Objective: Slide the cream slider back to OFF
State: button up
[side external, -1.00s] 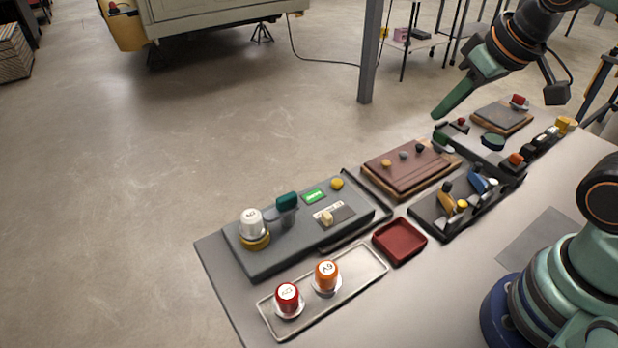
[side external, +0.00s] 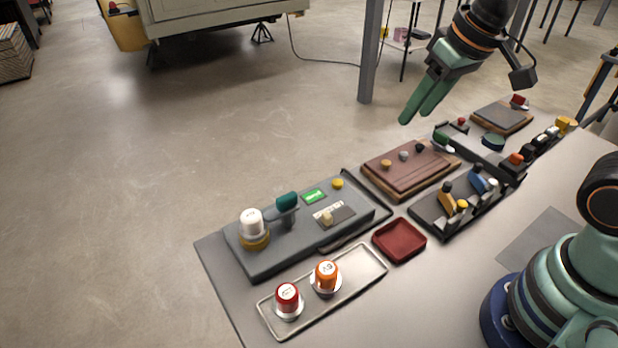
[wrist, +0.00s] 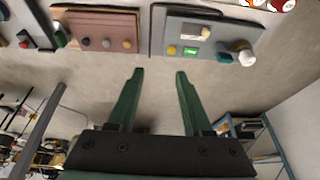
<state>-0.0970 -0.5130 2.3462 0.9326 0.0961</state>
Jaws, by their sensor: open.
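The cream slider (side external: 327,217) sits in a short track on a plate on the grey panel (side external: 290,243) in the side view. Its lettering is too small to read. In the wrist view the slider (wrist: 205,32) shows small near the top, on the grey panel (wrist: 178,28). My gripper (side external: 413,117) is open and empty, raised well above the table, up and to the right of the grey panel in the side view. In the wrist view its two green fingers (wrist: 160,72) stand apart with only floor between them.
The grey panel also carries a white-capped knob (side external: 251,222), a teal handle (side external: 287,203), a green display (side external: 314,195) and a yellow button (side external: 338,183). A brown board (side external: 400,174), red tray (side external: 400,241) and a tray with two capped jars (side external: 359,268) stand close by.

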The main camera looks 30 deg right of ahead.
jog(key=w+a+f+g, duration=0.3)
jog(key=w+a+f, duration=0.1)
jog(key=a, duration=0.4)
jog(key=g, duration=0.1)
send_near(327, 214)
notch_tip(327, 214, down, 9)
jog(key=shift+w+a+r, duration=0.15)
jog(key=shift+r, duration=0.05)
grip_shut()
dwell(1.2)
